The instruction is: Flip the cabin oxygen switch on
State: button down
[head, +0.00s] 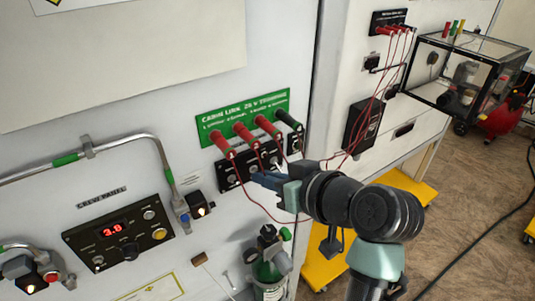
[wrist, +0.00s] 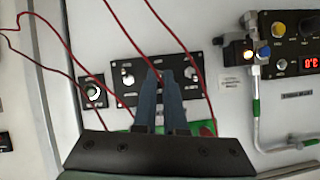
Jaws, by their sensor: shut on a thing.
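A black switch panel (head: 248,162) is on the white wall below a green sign (head: 243,116). In the wrist view, the same panel (wrist: 145,92) shows a toggle (wrist: 127,80) left of my fingers and another toggle (wrist: 190,73) right of them. My gripper (head: 262,178) reaches the panel from the right. In the wrist view, my gripper's fingertips (wrist: 160,76) are close together at the middle of the panel, shut on a middle toggle that they almost wholly hide. Its lever position cannot be seen. The panel's labels are too small to read.
Red and black plugs (head: 243,131) stick out above the panel. Red cables (head: 250,208) hang around my gripper. A small knob panel (wrist: 92,90) is beside the switch panel. The crew panel (head: 118,232) shows a red readout. A green bottle (head: 268,265) stands below my gripper.

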jog(key=g+p, duration=0.1)
jog(key=p, duration=0.1)
jog(key=r+g+h+p, duration=0.1)
jog(key=p, duration=0.2)
jog(key=g+h+p, duration=0.1)
jog(key=p, duration=0.1)
jog(key=shift+w+a+r+g+p, duration=0.2)
jog(key=shift+w+r+g+p, duration=0.15)
jog(key=shift+g+p, duration=0.05)
jog(key=shift+f, duration=0.1)
jog(key=c, duration=1)
grip_release()
jog(key=p+v, duration=0.2)
jog(key=v, duration=1.1)
jog(key=shift+w+a+r, duration=0.15)
jog(key=shift+a+r, duration=0.05)
